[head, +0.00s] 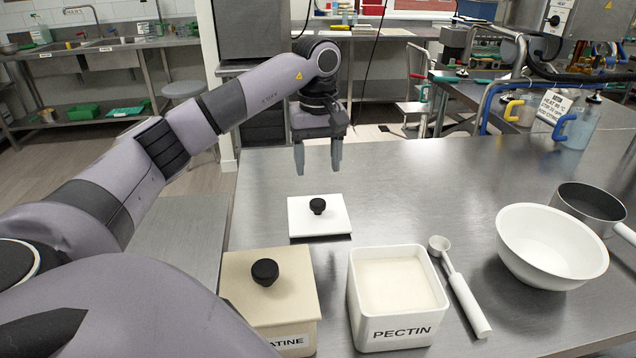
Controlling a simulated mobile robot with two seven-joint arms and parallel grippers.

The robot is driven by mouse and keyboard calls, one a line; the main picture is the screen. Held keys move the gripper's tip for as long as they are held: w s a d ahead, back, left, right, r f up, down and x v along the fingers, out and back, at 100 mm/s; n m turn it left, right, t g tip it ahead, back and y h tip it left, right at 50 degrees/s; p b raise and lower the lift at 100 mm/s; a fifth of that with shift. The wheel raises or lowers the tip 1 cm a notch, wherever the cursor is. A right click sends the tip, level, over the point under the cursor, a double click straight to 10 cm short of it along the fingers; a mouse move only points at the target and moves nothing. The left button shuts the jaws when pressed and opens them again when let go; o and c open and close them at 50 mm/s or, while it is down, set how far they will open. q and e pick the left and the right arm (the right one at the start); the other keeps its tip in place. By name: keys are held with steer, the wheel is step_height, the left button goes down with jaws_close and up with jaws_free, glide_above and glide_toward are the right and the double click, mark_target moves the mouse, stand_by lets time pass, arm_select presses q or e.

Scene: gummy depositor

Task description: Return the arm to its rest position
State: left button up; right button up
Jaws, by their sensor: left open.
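My left arm (225,105) reaches in from the left, bent, over the steel table (430,175). My left gripper (318,156) points down with its two fingers apart. Nothing is between them. It hangs above the table, behind a white square lid (333,222) with a black knob that lies flat on the table. The gripper and the lid look apart. My right gripper does not show.
An open white PECTIN box (399,331) holds pale powder. A lidded beige box (290,312) stands left of it, partly behind my arm. A white scoop (464,297), a white bowl (552,247) and a saucepan (590,205) stand right. The table's middle is clear.

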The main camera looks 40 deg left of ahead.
arm_select(q)
steer(key=shift+r, duration=0.95)
